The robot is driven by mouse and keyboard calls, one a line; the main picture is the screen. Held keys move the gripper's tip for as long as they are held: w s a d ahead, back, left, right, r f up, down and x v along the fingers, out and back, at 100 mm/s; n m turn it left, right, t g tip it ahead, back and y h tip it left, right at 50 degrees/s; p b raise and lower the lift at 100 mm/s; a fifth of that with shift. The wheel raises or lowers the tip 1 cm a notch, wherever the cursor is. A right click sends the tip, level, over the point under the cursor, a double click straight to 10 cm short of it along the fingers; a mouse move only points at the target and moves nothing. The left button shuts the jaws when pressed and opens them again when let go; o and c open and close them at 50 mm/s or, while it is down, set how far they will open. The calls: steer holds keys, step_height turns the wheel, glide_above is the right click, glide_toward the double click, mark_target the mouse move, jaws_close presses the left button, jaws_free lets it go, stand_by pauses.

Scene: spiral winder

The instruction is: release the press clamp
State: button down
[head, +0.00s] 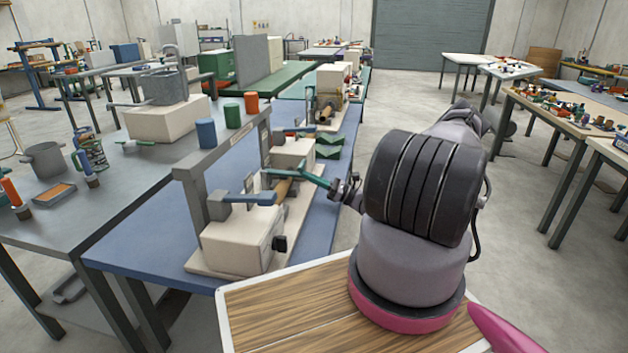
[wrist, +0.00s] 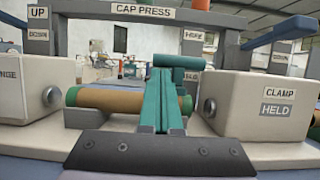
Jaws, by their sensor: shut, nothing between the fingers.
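The cap press frame (wrist: 140,12) stands ahead in the wrist view, labelled "CAP PRESS". The right block (wrist: 250,108) bears a "CLAMP" sign over a "HELD" sign (wrist: 277,110). A blue lever (wrist: 278,32) lies above that block, its handle pointing up to the right. A brown tube (wrist: 105,98) with green ends lies crosswise between the two blocks; it also shows in the head view (head: 283,187). My gripper (wrist: 164,75) has its teal fingers shut, empty, in front of and over the tube. Contact with the tube cannot be told.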

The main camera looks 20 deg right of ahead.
steer(key=shift+r, duration=0.15)
steer(key=shift+w+a+r+g+h, duration=0.1)
steer(key=shift+r+g+h, duration=0.4)
steer(key=shift+r, duration=0.55)
steer(key=w+a+r+g+h, duration=0.7)
steer(key=w+a+r+h, duration=0.2)
steer(key=a+r, duration=0.4)
steer(key=shift+a+h, duration=0.3)
steer(key=shift+h, duration=0.6)
steer(key=shift+a, duration=0.1)
steer(key=shift+r, duration=0.1)
